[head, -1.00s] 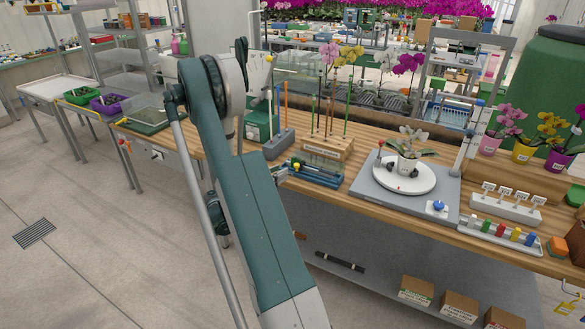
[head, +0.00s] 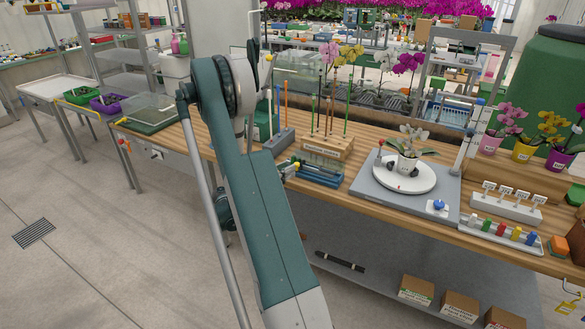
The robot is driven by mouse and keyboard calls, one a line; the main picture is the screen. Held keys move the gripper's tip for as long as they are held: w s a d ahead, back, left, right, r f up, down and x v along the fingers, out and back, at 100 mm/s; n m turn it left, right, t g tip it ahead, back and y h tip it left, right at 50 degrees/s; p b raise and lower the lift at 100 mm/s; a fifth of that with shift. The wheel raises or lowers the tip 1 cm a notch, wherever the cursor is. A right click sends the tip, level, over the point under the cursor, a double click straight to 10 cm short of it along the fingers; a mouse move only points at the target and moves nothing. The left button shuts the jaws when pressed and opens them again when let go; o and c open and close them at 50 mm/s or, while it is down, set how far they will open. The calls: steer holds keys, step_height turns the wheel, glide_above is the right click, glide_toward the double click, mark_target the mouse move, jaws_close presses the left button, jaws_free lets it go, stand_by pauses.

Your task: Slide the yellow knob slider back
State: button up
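A small yellow knob (head: 297,164) shows at the left end of a low blue device (head: 320,171) on the wooden bench, just right of my arm. I cannot tell how far along its track the knob stands. What looks like the end of my gripper (head: 287,171) shows small and pale beside my arm, close to the knob. Whether it touches the knob, and whether its fingers are open, is too small to see. My arm hides part of the bench to the left of the device.
A wooden block with upright rods (head: 327,145) stands behind the blue device. A grey board (head: 368,187) with a white turntable and potted orchid lies to the right. A tray of coloured blocks (head: 503,237) sits farther right. A clear-lidded box (head: 149,115) is at left.

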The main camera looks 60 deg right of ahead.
steer(key=shift+b+x, duration=0.3)
steer(key=shift+x, duration=1.85)
jaws_close()
steer(key=shift+s, duration=0.15)
